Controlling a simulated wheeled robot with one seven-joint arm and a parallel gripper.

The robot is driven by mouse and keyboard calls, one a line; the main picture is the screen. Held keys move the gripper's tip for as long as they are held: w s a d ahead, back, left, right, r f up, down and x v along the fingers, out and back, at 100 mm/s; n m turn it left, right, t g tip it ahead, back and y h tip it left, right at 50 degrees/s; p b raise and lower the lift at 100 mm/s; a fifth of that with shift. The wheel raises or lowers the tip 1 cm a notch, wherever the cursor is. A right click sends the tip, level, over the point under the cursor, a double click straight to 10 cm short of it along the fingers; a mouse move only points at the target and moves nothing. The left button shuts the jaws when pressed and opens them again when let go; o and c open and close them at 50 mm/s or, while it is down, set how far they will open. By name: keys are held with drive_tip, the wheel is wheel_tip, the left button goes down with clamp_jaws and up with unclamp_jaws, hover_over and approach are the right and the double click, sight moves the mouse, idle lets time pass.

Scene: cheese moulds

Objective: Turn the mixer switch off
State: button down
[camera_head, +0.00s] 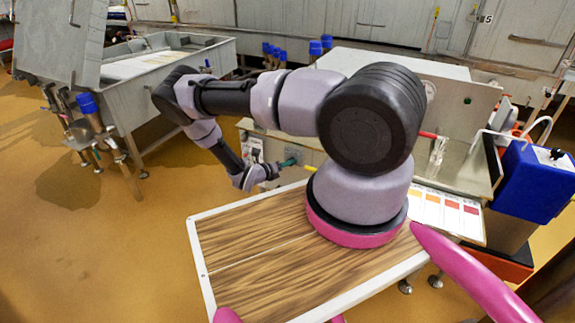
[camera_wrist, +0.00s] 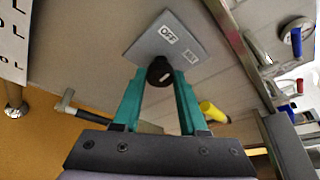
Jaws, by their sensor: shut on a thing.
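The mixer switch is a black round knob (camera_wrist: 159,69) on a grey square plate (camera_wrist: 150,45) in the wrist view. The plate carries an "OFF" label (camera_wrist: 168,35) and a second, smaller-looking label (camera_wrist: 190,56) that I cannot read clearly. A pale mark shows on the knob's near face; which label the knob points to is unclear. My gripper (camera_wrist: 160,76) has its two teal fingers on either side of the knob, shut on it. In the head view my gripper (camera_head: 288,162) reaches the front of the machine, and the knob itself is too small or hidden to make out.
A yellow cylinder (camera_wrist: 211,111) sticks out just right of my fingers. A dark handle (camera_wrist: 66,97) is at the left. In the head view a metal vat (camera_head: 170,62) stands at the back left, and a blue box (camera_head: 533,182) at the right. Brown floor is open at the left.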

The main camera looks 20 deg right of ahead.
drive_tip(key=shift+w+a+f+n+g+h, duration=0.1)
drive_tip(key=shift+n+g+h, duration=0.55)
drive_tip(key=shift+n, duration=0.85)
drive_tip(key=shift+c, duration=2.2)
unclamp_jaws()
drive_tip(key=shift+a, duration=0.1)
drive_tip(key=v, duration=1)
drive_tip(key=shift+s+a, duration=0.2)
drive_tip(key=shift+a, duration=0.1)
drive_tip(key=shift+f, duration=0.1)
